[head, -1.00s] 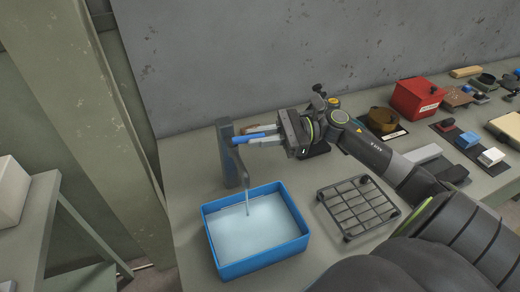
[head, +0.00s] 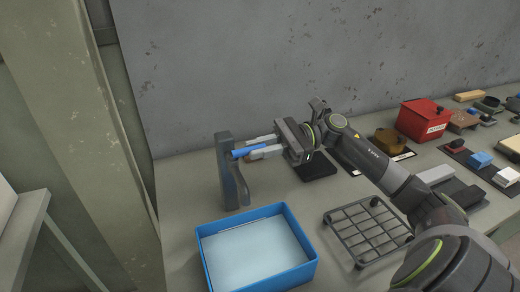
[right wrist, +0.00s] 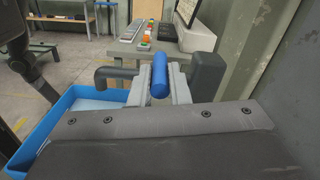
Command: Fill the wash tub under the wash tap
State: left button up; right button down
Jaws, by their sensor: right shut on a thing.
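The wash tap (head: 229,178) is a grey post with a spout and a blue lever (head: 245,151). My right gripper (head: 257,147) is shut on the lever, which also shows upright between the fingers in the right wrist view (right wrist: 160,76). The blue wash tub (head: 264,278) stands in front of the tap. Pale water (head: 250,252) covers the inside of the tub below the rim. No stream shows from the spout now. The tub also shows at the left of the right wrist view (right wrist: 40,135). My left gripper is in neither view.
A dark wire rack (head: 368,230) stands right of the tub. Farther right on the bench are a red box (head: 422,119), a brown round holder (head: 388,141) and several small blocks. A grey wall rises behind, and a pillar (head: 75,120) stands at the left.

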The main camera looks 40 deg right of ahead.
jog(key=c, duration=1.4)
grip_release()
jog(key=shift+o, duration=0.2)
jog(key=shift+d, duration=0.1)
jog(key=shift+d+f, duration=0.1)
jog(key=shift+d, duration=0.2)
jog(key=b+v, duration=0.4)
jog(key=v, duration=1.2)
jog(key=shift+d+b, duration=0.3)
jog(key=shift+b, duration=0.05)
jog(key=shift+s, duration=0.15)
